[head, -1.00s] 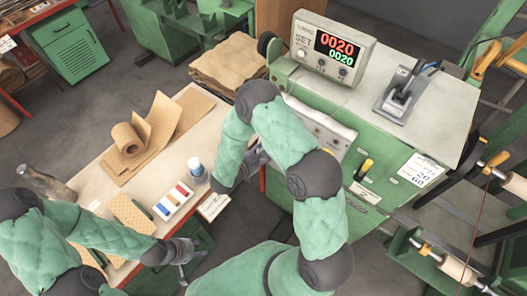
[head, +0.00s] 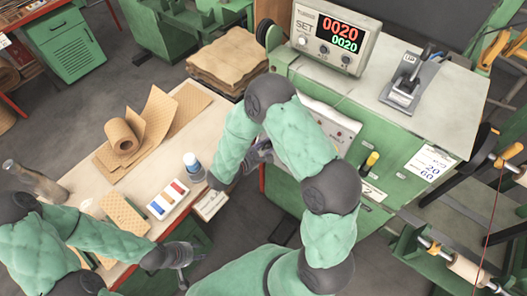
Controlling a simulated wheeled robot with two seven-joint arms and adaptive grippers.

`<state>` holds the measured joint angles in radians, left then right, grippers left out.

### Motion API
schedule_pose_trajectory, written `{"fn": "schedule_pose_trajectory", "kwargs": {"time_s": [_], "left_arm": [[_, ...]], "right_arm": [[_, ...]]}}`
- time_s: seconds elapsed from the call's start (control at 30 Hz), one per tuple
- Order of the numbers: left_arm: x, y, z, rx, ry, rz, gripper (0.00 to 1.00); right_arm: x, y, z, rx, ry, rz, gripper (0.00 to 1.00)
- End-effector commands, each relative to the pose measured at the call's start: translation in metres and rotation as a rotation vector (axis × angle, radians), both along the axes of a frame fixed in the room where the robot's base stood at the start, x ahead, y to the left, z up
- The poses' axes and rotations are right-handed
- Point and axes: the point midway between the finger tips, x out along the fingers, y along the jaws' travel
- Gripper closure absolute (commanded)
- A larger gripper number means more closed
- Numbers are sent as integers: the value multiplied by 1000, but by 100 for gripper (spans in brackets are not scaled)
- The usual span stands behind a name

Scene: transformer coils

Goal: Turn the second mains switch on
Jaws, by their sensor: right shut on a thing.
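A yellow-and-black switch handle (head: 370,161) stands out from the front of the green machine (head: 410,155). A plate marked 2 (head: 372,190) is just below it. I cannot tell from its angle whether it is on or off. My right gripper (head: 264,151) is at the left end of the machine's front, left of this handle and apart from it. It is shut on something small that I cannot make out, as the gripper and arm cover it. My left gripper (head: 184,259) seems open and empty at the front edge of the bench (head: 85,180).
The display box (head: 335,38) reads 0020 twice on top of the machine. A pedal-like device (head: 410,82) stands at its right. A spool frame (head: 440,250) stands at right.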

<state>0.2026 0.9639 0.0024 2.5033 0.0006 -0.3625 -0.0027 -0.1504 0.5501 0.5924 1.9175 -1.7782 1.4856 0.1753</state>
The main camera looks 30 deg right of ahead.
Motion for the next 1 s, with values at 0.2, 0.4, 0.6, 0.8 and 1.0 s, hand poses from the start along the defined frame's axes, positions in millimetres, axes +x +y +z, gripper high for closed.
{"fn": "schedule_pose_trajectory", "kwargs": {"time_s": [0.2, 0.4, 0.6, 0.8, 1.0], "left_arm": [[0, 0, -38, 0, 0, 0, 60], [0, 0, -69, 0, 0, 0, 60], [0, 0, -100, 0, 0, 0, 60], [0, 0, -133, 0, 0, 0, 60], [0, 0, -162, 0, 0, 0, 60]], "right_arm": [[3, 0, -2, 73, -191, -75, 98], [2, -1, -1, 141, -356, -146, 98], [0, -1, -1, 208, -520, -218, 98], [-1, -2, -1, 275, -682, -289, 98], [-2, -2, 0, 334, -828, -352, 98]]}}
